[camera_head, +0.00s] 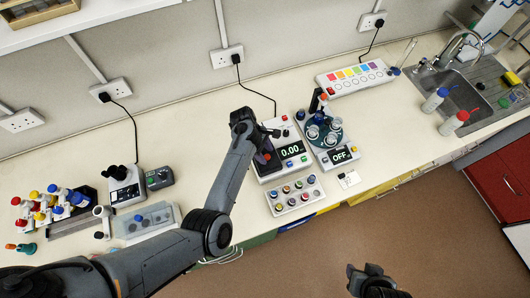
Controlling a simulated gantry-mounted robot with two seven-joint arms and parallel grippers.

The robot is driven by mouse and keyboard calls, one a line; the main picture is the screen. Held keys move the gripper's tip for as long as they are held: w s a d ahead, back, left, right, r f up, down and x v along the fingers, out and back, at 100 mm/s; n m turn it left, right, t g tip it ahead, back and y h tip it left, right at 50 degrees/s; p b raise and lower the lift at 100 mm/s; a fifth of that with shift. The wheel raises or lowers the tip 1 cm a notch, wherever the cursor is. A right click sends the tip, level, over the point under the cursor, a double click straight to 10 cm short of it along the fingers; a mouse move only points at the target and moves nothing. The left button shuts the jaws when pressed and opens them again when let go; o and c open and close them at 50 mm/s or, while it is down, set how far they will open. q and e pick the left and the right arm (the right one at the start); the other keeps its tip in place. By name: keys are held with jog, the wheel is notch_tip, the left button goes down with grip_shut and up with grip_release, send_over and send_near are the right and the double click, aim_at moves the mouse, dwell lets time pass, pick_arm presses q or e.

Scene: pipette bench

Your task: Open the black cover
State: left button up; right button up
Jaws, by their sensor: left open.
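My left gripper (268,134) is open and hangs over the left part of the white balance (270,172), whose display reads 0.00. A small dark panel (266,158) shows just below the fingers, partly hidden by my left arm; I cannot tell whether it is the black cover or whether the gripper touches it. My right gripper (370,276) is at the bottom edge over the floor, away from the bench; its jaw opening is not clear.
A device reading OFF (342,155) with a round tube holder stands right of the balance. A tray of coloured caps (295,195) lies in front. A microscope (124,182) and colourful bottles (45,205) stand left. The sink (450,92) is at the right.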

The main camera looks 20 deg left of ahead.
pick_arm(q)
jog(key=shift+d+f, duration=0.15)
jog(key=shift+f, duration=0.1)
jog(key=shift+c, duration=0.4)
grip_shut()
